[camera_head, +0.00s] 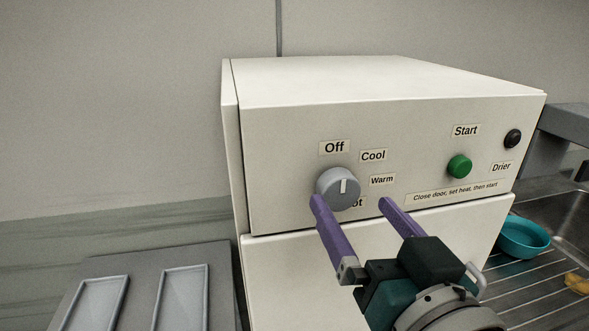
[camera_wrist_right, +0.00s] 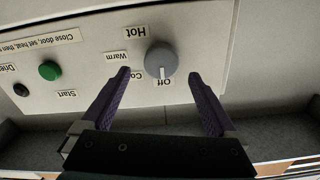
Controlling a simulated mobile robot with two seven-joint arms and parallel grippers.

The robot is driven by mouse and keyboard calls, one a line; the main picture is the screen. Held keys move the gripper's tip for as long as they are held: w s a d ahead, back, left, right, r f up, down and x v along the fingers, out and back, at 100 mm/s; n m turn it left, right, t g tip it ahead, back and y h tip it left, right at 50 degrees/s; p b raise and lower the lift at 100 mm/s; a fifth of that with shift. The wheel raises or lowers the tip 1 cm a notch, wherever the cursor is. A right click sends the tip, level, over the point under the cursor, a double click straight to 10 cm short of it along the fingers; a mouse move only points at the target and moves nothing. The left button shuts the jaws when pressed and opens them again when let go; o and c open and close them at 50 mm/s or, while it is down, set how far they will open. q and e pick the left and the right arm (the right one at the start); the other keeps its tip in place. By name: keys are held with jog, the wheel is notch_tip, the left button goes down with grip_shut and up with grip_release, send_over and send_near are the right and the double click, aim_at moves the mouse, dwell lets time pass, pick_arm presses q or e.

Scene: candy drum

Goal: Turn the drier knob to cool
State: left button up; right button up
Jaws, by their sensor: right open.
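The drier (camera_head: 300,130) is a cream box with a grey round knob (camera_head: 338,189) on its front panel. The knob's white pointer line points up at the "Off" label (camera_head: 335,147). The "Cool" label (camera_head: 373,156) is up and right of the knob, with "Warm" (camera_head: 382,180) below it; the lowest label is partly hidden. My right gripper (camera_head: 352,202) is open in front of the panel, its purple fingers spread. In the right wrist view the knob (camera_wrist_right: 161,62) appears between and just beyond the fingertips (camera_wrist_right: 160,76), with gaps on both sides. My left gripper is not in view.
A green start button (camera_head: 459,166) and a dark round light (camera_head: 512,138) are on the panel's right. A door with a handle (camera_head: 477,279) is below. A teal bowl (camera_head: 524,238) stands on the rack by the sink at right. Grey trays (camera_head: 181,300) lie at left.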

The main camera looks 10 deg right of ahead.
aim_at(346, 193)
jog(key=shift+w+a, duration=0.15)
jog(key=shift+w, duration=2.2)
jog(key=c, duration=1.4)
jog(key=shift+m, duration=0.3)
jog(key=m, duration=0.4)
jog(key=shift+f, duration=0.1)
jog(key=m+b, duration=0.1)
jog(key=m, duration=0.4)
